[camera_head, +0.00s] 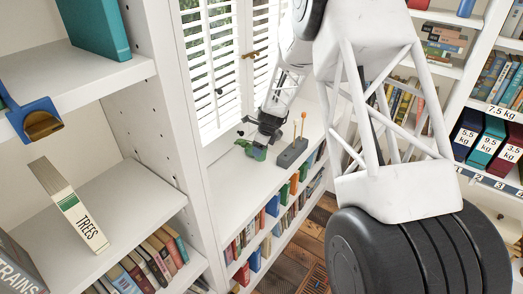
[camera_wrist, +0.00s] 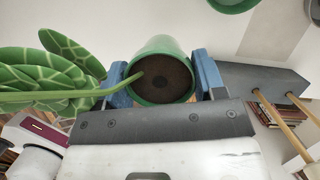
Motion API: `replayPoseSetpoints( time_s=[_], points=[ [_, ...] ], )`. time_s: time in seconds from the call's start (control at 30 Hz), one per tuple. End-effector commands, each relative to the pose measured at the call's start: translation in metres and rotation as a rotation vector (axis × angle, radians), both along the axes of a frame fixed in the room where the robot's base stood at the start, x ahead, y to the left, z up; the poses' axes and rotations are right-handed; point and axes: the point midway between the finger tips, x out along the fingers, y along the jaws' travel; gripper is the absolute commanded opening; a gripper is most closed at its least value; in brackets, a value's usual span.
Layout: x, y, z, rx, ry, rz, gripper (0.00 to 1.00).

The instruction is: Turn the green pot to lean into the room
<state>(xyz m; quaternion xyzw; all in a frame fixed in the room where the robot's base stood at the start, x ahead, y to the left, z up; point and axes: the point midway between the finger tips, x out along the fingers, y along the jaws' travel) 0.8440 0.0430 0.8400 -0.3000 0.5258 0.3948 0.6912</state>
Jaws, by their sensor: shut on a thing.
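The green pot (camera_wrist: 160,98) holds dark soil, and a green stem with large pale-veined leaves (camera_wrist: 60,75) reaches out to the left in the wrist view. My gripper (camera_wrist: 161,75) is shut on the pot, with one blue finger on each side of it. In the head view the pot (camera_head: 258,153) is small, on or just above the white ledge below the shuttered window, and my gripper (camera_head: 266,132) is right at it. I cannot tell whether the pot touches the ledge. The leaves show only as a small green patch there.
A grey block (camera_head: 291,153) with upright orange-tipped sticks stands on the ledge, just right of the pot. Part of another green thing (camera_wrist: 234,4) shows at the wrist view's top edge. White shutters (camera_head: 215,70) stand behind. The ledge (camera_head: 238,182) is clear in front.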

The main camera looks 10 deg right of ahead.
Motion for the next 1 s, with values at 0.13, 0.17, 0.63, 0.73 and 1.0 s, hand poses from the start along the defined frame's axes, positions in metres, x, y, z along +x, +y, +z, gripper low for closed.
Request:
replayPoseSetpoints(
  time_s=[0.13, 0.17, 0.63, 0.73, 1.0],
  points=[
    [0.027, 0.001, -0.006, 0.0, 0.0, 0.051, 0.26],
    [0.032, 0.002, -0.008, -0.001, 0.001, 0.063, 0.26],
    [0.114, 0.006, -0.031, 0.0, 0.0, 0.244, 0.26],
    [0.124, 0.006, -0.034, -0.001, -0.001, 0.266, 0.26],
    [0.133, 0.006, -0.036, -0.001, -0.001, 0.289, 0.26]
  ],
)
